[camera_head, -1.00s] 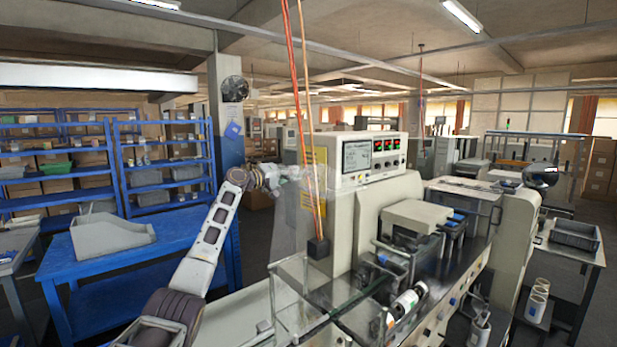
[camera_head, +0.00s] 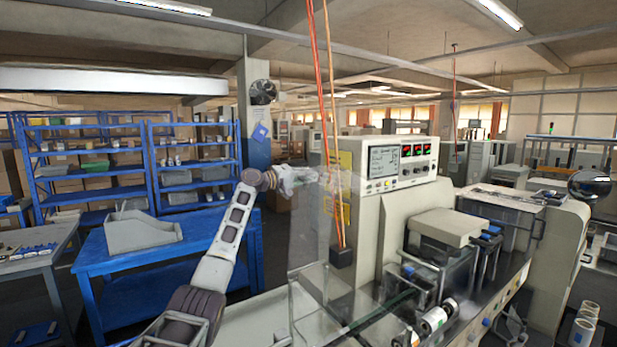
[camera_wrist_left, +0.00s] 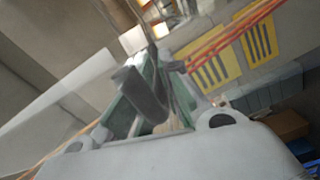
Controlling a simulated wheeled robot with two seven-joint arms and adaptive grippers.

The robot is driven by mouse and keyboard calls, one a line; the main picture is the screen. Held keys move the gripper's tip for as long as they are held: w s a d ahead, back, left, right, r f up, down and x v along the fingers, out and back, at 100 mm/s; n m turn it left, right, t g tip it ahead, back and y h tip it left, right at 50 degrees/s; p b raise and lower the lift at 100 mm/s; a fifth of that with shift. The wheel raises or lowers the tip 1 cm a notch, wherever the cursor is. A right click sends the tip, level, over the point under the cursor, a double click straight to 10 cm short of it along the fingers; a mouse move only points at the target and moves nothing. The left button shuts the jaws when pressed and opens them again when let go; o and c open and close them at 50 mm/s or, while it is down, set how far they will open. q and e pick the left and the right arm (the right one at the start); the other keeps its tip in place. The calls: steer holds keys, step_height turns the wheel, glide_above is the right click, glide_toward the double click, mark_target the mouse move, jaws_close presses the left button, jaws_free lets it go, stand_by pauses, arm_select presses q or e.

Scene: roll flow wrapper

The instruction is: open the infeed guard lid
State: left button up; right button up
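The infeed guard lid (camera_head: 309,235) is a clear, hazy panel. It stands roughly upright at the left side of the cream wrapping machine (camera_head: 385,215), above the clear-walled infeed guard (camera_head: 345,300). My left gripper (camera_head: 322,176) is at the upper part of this panel, left of the control screen; its fingertips blur into the clear panel. In the left wrist view, the dark fingers (camera_wrist_left: 160,88) are close together, with a pale sheet beside them to the left. Whether they are shut on the lid edge is unclear. My right gripper is not in view.
Orange and red cables (camera_head: 325,120) hang down close to my left gripper, ending at a dark box (camera_head: 341,257). A blue table with a grey bin (camera_head: 140,233) stands at left, with blue shelves (camera_head: 195,165) behind. Small rolls (camera_head: 434,319) sit at the machine's front.

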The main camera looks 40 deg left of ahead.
mark_target(294, 177)
arm_select(q)
steer(key=shift+o, duration=1.1)
steer(key=shift+o, duration=0.3)
steer(key=shift+s+d+f, duration=0.1)
steer(key=shift+s+f, duration=0.25)
steer(key=shift+s, duration=0.1)
steer(key=v, duration=1.1)
steer(key=shift+a+r, duration=0.2)
steer(key=shift+r, duration=0.15)
steer(key=shift+a, duration=0.1)
